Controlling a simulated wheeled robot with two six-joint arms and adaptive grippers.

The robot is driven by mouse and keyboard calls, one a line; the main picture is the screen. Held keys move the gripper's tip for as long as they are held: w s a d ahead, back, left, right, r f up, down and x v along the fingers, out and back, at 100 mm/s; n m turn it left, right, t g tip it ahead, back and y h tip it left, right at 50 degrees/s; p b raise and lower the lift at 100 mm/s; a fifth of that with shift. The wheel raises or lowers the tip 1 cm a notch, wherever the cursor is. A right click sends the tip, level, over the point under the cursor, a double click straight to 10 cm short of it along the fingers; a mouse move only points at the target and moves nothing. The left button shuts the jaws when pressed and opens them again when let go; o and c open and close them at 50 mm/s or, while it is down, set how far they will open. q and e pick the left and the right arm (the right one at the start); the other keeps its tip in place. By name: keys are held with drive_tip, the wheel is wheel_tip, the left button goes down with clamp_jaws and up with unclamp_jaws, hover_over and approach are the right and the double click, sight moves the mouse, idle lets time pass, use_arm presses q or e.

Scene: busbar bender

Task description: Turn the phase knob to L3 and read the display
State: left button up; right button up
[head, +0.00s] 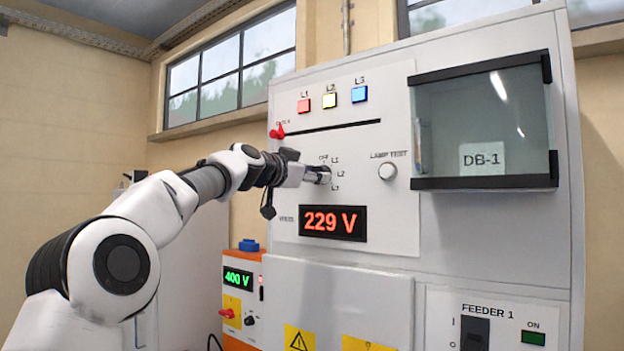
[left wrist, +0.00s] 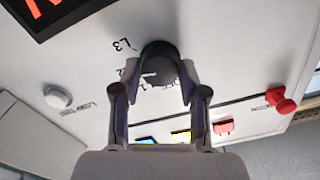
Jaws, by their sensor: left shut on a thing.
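The black phase knob (left wrist: 160,60) is on the grey panel, between my left gripper's two fingers in the left wrist view. My left gripper (head: 319,175) is shut on the knob, which it mostly hides in the head view. A pale mark on the knob seems to point towards the L2 label (left wrist: 124,73). The L3 label (left wrist: 122,45) lies beside the knob, past L2. The display (head: 333,222) below the knob reads 229 V in red. My right gripper is not in view.
The lamp test button (head: 387,172) is right of the knob. Red, yellow and blue lamps sit above, the yellow one (head: 330,100) in the middle. A red handle (head: 277,131) juts out at the upper left. A glass-fronted box (head: 483,125) marked DB-1 protrudes at right.

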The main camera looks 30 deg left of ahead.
use_arm(q)
drive_tip(key=shift+r+m+b, duration=0.2)
drive_tip(key=shift+m+b, duration=0.8)
drive_tip(key=shift+m, duration=2.2)
drive_tip(key=o, duration=1.1)
drive_tip(key=shift+c, duration=0.2)
drive_tip(key=shift+o, duration=0.4)
drive_tip(key=shift+w+f, duration=0.25)
drive_tip(key=shift+w, duration=0.1)
drive_tip(key=s, duration=0.7)
drive_tip(key=shift+a, duration=0.3)
drive_tip(key=shift+s, duration=0.3)
